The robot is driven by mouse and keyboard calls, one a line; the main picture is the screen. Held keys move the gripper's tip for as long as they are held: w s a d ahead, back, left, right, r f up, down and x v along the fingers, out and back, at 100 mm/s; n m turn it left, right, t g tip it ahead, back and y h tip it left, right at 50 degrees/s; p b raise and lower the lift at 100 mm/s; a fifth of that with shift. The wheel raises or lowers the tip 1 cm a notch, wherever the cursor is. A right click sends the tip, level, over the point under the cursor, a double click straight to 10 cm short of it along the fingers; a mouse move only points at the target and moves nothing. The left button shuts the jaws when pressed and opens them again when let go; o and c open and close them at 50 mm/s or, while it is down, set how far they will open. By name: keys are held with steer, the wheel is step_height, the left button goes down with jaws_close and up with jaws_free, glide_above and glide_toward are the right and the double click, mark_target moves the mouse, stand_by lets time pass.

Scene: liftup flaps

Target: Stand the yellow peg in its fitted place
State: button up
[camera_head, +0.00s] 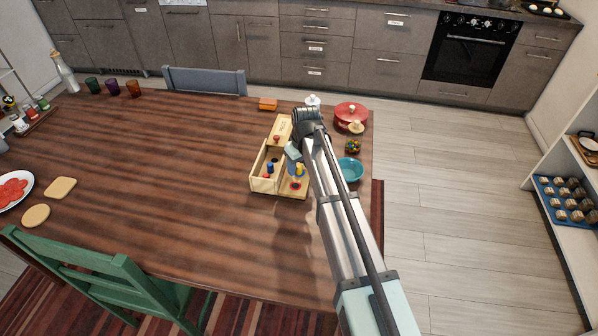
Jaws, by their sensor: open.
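A small light-wood box (254,172) with a lid or flap (283,127) at its far end stands near the right end of the table. The yellow peg (300,170) is on the box's right-hand part, right at my gripper (294,166). My gripper is above this part, with its jaws open; the arm and its small size hide the fingers' exact fit around the peg. A blue peg (270,168) is in the left compartment and a red piece (277,138) is near the lid. A red round mark or piece (296,185) and a dark spot (292,193) show on the front right board.
A teal bowl (350,169), a jar of coloured pieces (353,146) and a red lidded pot (351,114) stand close right of my arm. An orange block (267,104) lies behind the box. The table (160,160) left of the box is clear.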

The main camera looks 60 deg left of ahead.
steer(key=shift+c, duration=0.3)
jaws_close()
steer(key=shift+r, duration=0.1)
